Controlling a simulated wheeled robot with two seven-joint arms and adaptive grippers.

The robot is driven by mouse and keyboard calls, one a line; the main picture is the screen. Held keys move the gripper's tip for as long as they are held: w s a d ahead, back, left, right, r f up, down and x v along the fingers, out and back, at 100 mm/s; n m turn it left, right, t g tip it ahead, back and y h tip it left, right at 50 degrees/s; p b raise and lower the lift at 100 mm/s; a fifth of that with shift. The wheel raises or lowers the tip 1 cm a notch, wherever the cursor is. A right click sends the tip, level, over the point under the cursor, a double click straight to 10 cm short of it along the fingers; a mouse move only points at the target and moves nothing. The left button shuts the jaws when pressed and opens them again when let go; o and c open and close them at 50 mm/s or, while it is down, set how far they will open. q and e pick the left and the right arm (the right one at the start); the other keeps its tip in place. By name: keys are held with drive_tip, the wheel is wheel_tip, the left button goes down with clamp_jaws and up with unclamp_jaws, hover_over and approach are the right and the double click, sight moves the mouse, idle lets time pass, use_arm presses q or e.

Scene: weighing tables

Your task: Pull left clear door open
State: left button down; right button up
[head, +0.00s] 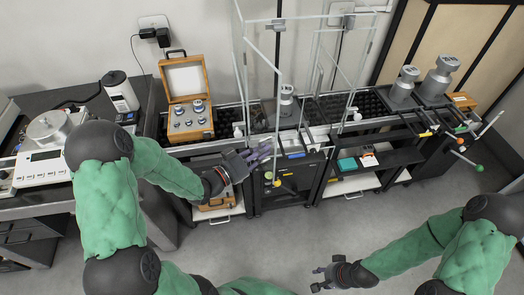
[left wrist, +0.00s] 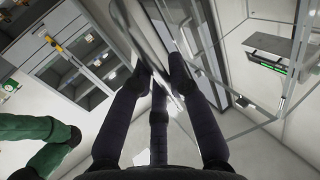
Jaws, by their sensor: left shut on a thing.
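The left clear door (head: 262,85) is a thin-framed transparent panel on the left of the clear enclosure. It stands at an angle, swung out toward me. My left gripper (head: 262,155) is at its lower front edge, shut on it. In the left wrist view the dark fingers (left wrist: 155,82) close around the edge of the clear door (left wrist: 150,38); the exact contact is partly hidden by the fingers. My right gripper (head: 322,275) hangs over the floor, away from the door, with its fingers spread and empty.
A metal weight (head: 286,94) stands inside the enclosure. An open wooden box of weights (head: 190,118) is left of it. Large weights (head: 437,80) stand at the right. Levers with coloured knobs (head: 479,168) stick out at the far right. The floor in front is clear.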

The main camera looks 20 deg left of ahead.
use_arm(q)
drive_tip(key=c, duration=1.2)
unclamp_jaws()
drive_tip(key=shift+o, duration=0.2)
drive_tip(key=shift+s, duration=0.1)
drive_tip(key=v, duration=1.1)
drive_tip(key=shift+s+a, duration=0.2)
drive_tip(key=shift+s, duration=0.15)
drive_tip(key=w+d+f+n+g+y, duration=0.2)
drive_tip(key=w+d+f+n+g, duration=0.1)
drive_tip(key=f, duration=0.6)
drive_tip(key=w+d+f+n+g+y, duration=0.2)
drive_tip(key=d+f+n+g, duration=0.1)
drive_tip(key=f, duration=0.6)
drive_tip(key=s+d+f+n+g, duration=0.2)
drive_tip(key=s+d+f+g, duration=0.7)
drive_tip(key=s+d+f, duration=0.3)
drive_tip(key=shift+s+f, duration=0.9)
drive_tip(key=shift+s, duration=0.25)
